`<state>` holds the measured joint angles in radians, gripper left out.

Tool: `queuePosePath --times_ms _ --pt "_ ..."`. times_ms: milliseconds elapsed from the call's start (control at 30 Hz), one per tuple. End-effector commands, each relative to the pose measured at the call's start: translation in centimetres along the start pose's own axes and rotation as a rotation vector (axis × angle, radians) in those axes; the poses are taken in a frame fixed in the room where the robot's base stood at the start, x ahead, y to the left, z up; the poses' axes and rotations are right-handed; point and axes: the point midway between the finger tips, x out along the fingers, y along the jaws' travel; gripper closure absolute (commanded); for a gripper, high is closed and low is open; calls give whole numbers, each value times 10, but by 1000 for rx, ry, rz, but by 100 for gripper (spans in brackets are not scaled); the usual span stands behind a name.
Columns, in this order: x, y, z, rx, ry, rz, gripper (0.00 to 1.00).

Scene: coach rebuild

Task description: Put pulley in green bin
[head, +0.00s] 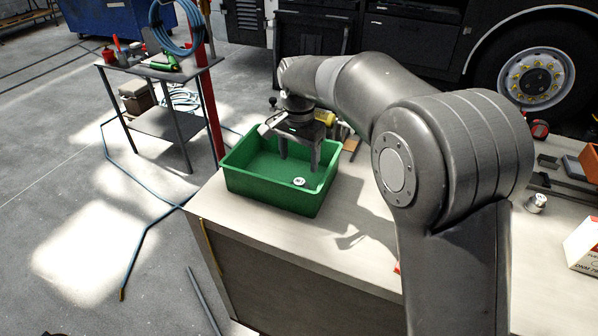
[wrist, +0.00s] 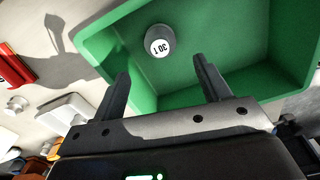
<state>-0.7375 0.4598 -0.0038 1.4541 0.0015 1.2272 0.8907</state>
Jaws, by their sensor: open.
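The green bin (head: 268,196) stands on the near left part of the workbench, and its walls and floor fill much of the wrist view (wrist: 100,45). A small dark-sided pulley with a white face marked "30 T" (wrist: 160,46) lies on the bin floor, face up; in the head view it shows as a small white disc (head: 299,182). My gripper (head: 299,163) is over the bin with its fingers pointing down. In the wrist view its fingers (wrist: 161,72) are spread with nothing between them, apart from the pulley.
A silver cylindrical part (head: 536,203), a white box (head: 583,245) and an orange bin (head: 590,160) lie farther right. A yellow item (head: 326,119) is behind the bin. A side table with tools (head: 160,68) stands at left.

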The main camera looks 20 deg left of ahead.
Motion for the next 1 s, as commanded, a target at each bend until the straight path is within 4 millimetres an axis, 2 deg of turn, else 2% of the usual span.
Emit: queuePosePath --times_ms 33,200,567,667,767,1000 --pt "-9 0 0 0 2 -2 31" --pt "-24 0 0 0 1 -1 31" --pt "-30 5 -2 1 3 -3 31" --pt "-42 25 -7 -1 15 -17 31" --pt "-60 62 -12 -8 40 -41 31" --pt "-98 171 -9 -39 123 -92 31"
